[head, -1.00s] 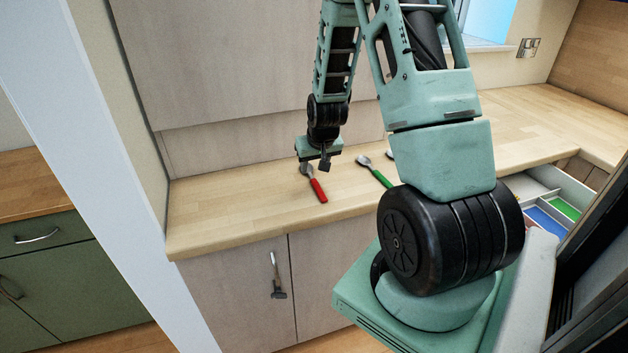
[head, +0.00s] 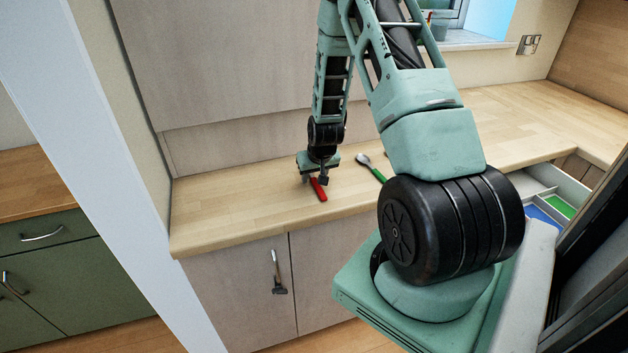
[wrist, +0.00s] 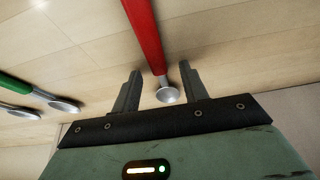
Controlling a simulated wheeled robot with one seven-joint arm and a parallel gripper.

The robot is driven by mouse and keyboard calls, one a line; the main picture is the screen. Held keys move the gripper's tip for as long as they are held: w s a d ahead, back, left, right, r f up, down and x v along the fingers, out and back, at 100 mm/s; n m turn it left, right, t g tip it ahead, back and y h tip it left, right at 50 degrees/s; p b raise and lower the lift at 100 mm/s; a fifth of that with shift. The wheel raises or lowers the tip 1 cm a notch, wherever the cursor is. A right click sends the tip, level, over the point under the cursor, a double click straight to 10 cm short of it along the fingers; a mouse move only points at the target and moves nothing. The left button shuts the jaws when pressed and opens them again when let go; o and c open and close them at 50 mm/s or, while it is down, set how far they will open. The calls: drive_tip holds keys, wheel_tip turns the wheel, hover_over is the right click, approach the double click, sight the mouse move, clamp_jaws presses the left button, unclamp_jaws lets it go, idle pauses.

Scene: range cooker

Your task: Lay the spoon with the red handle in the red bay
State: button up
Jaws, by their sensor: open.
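The spoon with the red handle (head: 318,190) lies on the wooden counter, its handle pointing towards the front edge. My gripper (head: 316,181) is low over it and covers its bowl in the head view. In the wrist view my gripper (wrist: 160,68) is open, with the neck of the red-handled spoon (wrist: 147,35) between its two fingers and the metal bowl near the palm. I see gaps on both sides of the spoon. The open drawer (head: 573,184) at the right shows a blue bay and a green bay. The red bay is not visible, perhaps behind my arm.
A spoon with a green handle (head: 379,175) lies to the right on the counter (head: 235,205); part of another utensil shows beside it. In the wrist view the green handle (wrist: 14,84) is at the left. The counter left of my gripper is clear.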

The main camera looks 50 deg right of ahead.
drive_tip(key=shift+f, duration=0.2)
clamp_jaws()
drive_tip(key=shift+r, duration=0.15)
